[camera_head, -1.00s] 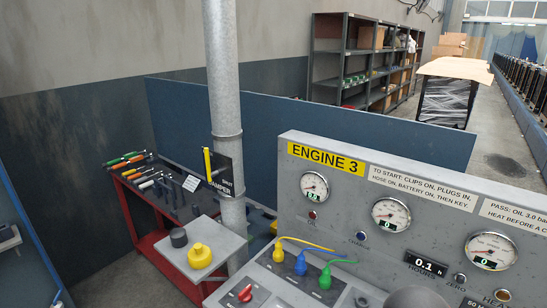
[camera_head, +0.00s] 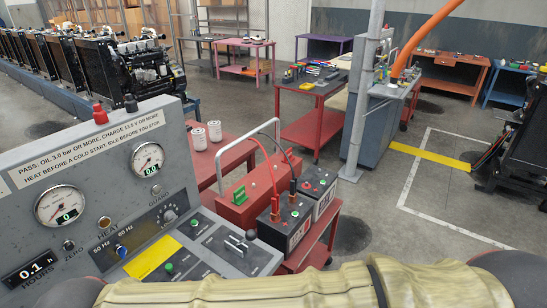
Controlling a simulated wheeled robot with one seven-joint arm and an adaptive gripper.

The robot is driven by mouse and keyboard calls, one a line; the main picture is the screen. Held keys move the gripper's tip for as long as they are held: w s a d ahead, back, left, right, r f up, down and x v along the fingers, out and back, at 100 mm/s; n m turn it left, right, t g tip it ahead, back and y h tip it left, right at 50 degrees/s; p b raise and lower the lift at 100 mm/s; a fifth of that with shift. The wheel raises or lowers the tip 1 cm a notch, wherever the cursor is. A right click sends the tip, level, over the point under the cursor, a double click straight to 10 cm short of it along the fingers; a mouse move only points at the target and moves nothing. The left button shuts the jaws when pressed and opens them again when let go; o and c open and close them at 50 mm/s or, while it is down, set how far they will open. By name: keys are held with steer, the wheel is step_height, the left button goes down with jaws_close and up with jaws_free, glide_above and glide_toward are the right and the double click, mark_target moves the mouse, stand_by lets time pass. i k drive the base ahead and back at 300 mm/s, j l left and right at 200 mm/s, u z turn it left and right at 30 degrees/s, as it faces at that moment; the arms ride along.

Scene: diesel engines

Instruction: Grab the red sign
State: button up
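I cannot make out a red sign in this view. The nearest sign-like thing is the white label (camera_head: 93,149) with black text on the grey engine panel (camera_head: 110,185) at the left. Part of my own arm, in a ribbed olive cover, crosses the bottom edge of the picture. My gripper is not in view, so its state is hidden.
A grey post (camera_head: 365,90) rises behind. Open floor (camera_head: 390,245) lies at the right, with engines (camera_head: 530,150) at the edge.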

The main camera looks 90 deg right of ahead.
mark_target(289, 152)
steer(key=z, duration=3.15)
steer(key=k+u, duration=0.1)
steer(key=k, duration=0.55)
steer(key=u, duration=1.85)
steer(key=l+u, duration=0.15)
steer(key=l, duration=0.45)
steer(key=l+u, duration=0.2)
steer(key=l, duration=0.45)
steer(key=l+u, duration=0.15)
steer(key=l, duration=0.45)
steer(key=k+l+u, duration=0.15)
steer(key=l, duration=0.45)
steer(key=k+l, duration=0.1)
steer(key=l, duration=0.45)
steer(key=k+l, duration=0.1)
steer(key=l, duration=1.05)
steer(key=k+l, duration=0.15)
steer(key=l, duration=0.45)
